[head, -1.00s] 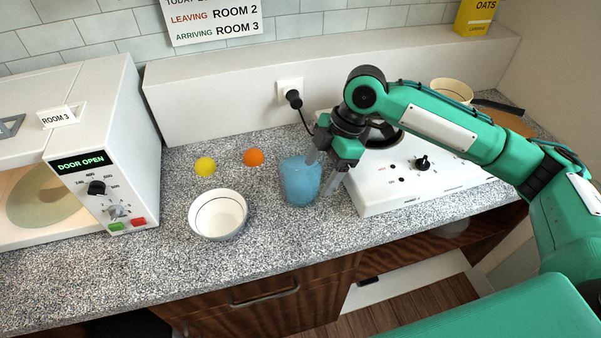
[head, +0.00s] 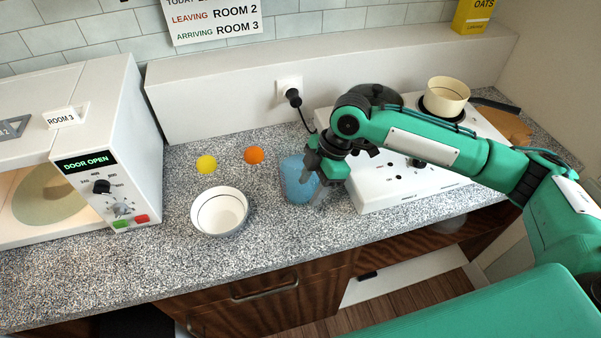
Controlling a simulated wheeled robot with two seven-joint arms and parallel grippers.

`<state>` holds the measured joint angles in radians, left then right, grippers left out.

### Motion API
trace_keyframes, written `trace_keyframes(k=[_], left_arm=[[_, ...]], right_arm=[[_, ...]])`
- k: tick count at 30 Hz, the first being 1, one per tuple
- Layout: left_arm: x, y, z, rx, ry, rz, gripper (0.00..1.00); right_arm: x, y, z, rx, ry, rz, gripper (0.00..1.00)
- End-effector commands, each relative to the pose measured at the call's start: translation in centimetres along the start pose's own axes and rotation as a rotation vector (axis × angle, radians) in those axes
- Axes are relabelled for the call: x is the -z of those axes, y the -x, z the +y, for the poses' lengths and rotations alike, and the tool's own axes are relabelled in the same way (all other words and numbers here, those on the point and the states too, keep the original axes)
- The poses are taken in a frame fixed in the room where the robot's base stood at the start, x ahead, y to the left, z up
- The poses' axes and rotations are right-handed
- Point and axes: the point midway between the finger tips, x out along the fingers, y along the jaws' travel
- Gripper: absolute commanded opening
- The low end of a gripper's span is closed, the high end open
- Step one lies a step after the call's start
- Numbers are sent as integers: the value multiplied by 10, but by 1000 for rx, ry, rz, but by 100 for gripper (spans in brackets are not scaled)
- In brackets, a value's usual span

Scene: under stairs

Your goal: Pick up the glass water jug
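The glass water jug (head: 294,179) is a blue, see-through vessel standing upright on the speckled counter. It is left of the white hob, in the middle of the head view. My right gripper (head: 316,190) points down at the jug's right side and covers part of it. The fingers look apart, with one overlapping the jug's right edge. I cannot tell whether they touch the jug, and its handle is hidden or not clear. My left gripper is not in view.
A white bowl (head: 220,211), yellow ball (head: 206,163) and orange ball (head: 254,155) are left of the jug. A white microwave (head: 122,150) stands further left. The white hob (head: 385,190) is close on the right, with a cream pot (head: 444,96) on it. The front counter is clear.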

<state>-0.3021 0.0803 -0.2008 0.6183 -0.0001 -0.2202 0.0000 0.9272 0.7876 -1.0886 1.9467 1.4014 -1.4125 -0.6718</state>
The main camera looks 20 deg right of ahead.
Motion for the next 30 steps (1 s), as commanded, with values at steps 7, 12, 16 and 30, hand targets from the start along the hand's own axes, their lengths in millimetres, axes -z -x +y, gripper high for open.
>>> trace_keyframes(k=[7,12,16,30], left_arm=[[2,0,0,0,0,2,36],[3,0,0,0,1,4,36],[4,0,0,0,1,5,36],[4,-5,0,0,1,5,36]], right_arm=[[1,2,1,-5,2,3,0],[1,2,1,-4,1,2,0],[1,2,1,-4,1,2,0],[11,25,1,-6,3,3,0]])
